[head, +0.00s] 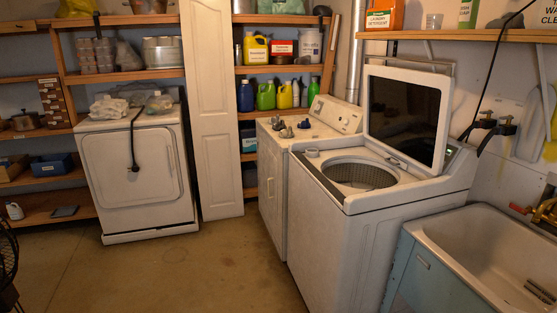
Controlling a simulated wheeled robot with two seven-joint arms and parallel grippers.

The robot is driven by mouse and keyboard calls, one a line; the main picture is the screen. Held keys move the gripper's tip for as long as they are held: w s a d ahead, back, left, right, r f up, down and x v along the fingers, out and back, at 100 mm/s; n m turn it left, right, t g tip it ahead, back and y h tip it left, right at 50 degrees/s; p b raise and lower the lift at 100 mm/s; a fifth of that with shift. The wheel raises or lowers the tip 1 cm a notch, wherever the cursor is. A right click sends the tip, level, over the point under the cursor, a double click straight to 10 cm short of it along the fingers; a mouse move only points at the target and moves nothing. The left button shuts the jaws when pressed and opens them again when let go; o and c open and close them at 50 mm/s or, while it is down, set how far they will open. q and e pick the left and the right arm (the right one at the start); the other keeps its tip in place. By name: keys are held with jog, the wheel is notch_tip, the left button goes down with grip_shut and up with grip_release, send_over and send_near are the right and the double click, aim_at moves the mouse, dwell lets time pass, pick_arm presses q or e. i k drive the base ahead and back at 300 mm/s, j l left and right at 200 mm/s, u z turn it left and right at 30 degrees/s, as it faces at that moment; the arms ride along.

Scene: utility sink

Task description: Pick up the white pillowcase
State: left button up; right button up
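I cannot clearly make out a white pillowcase. A crumpled whitish item (108,107) lies on top of the white front-door machine (133,172) at the left; it may be cloth or plastic, I cannot tell. A second small pale, see-through-looking item (158,102) lies to its right. The inside of the top-loading washer (362,175) shows an empty-looking drum, with its lid raised; the drum's bottom is hidden. Neither of my grippers is in view.
A utility sink (440,262) stands at the lower right with brass taps. Shelves with detergent bottles (265,96) line the back wall. A white folding door (213,110) leans between shelves. A dark fan-like object (8,265) is at the left edge. The floor (180,270) in front is clear.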

aim_at(273, 120)
jog(key=i+j+u, duration=0.1)
jog(key=i+u, duration=0.35)
jog(key=i, duration=4.55)
